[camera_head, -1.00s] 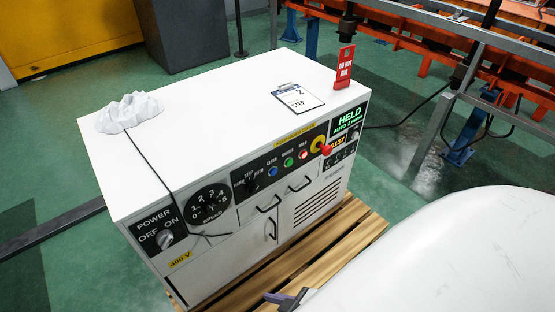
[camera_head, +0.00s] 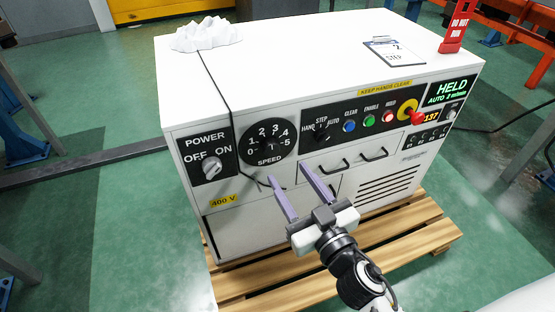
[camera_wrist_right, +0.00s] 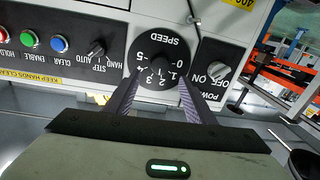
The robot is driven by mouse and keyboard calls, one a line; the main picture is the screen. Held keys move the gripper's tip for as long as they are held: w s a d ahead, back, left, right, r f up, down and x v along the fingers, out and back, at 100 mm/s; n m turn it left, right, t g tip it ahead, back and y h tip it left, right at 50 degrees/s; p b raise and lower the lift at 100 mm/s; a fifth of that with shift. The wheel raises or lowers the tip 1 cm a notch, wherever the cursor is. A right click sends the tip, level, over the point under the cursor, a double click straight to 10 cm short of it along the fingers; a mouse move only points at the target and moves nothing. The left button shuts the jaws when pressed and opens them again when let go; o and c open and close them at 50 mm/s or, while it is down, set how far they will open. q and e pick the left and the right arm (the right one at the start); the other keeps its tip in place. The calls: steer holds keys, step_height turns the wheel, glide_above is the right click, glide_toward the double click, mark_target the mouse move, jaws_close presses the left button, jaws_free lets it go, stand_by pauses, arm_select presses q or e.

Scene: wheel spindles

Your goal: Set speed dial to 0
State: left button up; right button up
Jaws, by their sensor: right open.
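The speed dial (camera_head: 267,142) is a round black plate with white numbers from 0 to 5 on the cabinet's front panel. It also shows, upside down, in the right wrist view (camera_wrist_right: 158,60). A thin dark cable hangs beside it, and I cannot tell which number the dial points to. My right gripper (camera_head: 287,173) is open and empty, with its two purple-grey fingers just below the dial in the head view. In the right wrist view its fingers (camera_wrist_right: 158,85) frame the dial's numbered side. My left gripper is not in view.
The power switch (camera_head: 211,164) is left of the dial; the mode selector (camera_head: 321,132) and coloured buttons are right. Drawer handles (camera_head: 374,154) stick out below. A crumpled white lump (camera_head: 207,35) and a clipboard (camera_head: 394,50) lie on top. A wooden pallet (camera_head: 390,225) carries the cabinet.

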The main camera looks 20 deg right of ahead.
mark_target(273, 151)
steer(key=w, duration=0.7)
steer(key=shift+w+a, duration=0.3)
steer(key=shift+a, duration=0.1)
steer(key=shift+c, duration=0.3)
steer(key=c, duration=1)
